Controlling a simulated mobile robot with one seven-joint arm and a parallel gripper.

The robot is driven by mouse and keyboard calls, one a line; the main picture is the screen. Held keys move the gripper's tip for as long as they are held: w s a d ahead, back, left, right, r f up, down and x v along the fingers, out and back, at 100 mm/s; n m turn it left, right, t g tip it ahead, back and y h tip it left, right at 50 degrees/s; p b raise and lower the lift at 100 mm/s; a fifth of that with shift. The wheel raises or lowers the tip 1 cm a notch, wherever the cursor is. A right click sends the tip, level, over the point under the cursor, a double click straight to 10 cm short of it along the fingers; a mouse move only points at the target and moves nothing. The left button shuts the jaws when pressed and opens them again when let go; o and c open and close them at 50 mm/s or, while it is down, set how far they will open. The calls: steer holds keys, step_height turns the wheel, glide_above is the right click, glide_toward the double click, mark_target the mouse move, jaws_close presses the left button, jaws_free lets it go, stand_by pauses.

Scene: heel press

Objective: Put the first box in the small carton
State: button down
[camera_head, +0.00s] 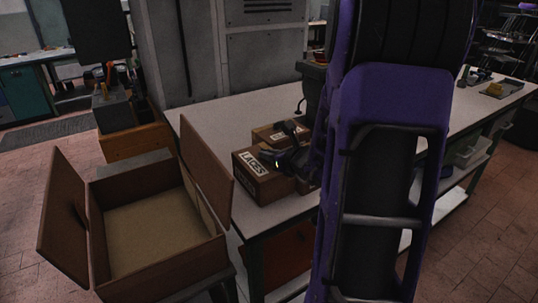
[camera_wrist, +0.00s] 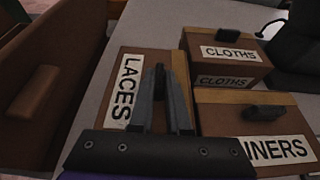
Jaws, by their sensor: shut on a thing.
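A brown box labelled LACES (camera_head: 262,187) sits on the near edge of the white bench, also in the wrist view (camera_wrist: 124,92). My gripper (camera_head: 281,160) is over its top, and in the wrist view its fingers (camera_wrist: 165,88) are shut on the dark knob of the LACES box. The fingers hide part of the knob and lid. I cannot tell whether the box is lifted. The open carton (camera_head: 165,272) stands left of the bench with side flaps spread, and its visible floor is bare.
A CLOTHS box (camera_wrist: 226,58) and a box whose label reads "INERS" (camera_wrist: 250,122) stand close on the right of the LACES box. A raised carton flap (camera_head: 207,165) stands between the carton and the bench. The bench top (camera_head: 215,125) is clear behind the boxes.

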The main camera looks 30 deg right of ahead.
steer(key=shift+f, duration=0.15)
steer(key=c, duration=0.9)
jaws_free()
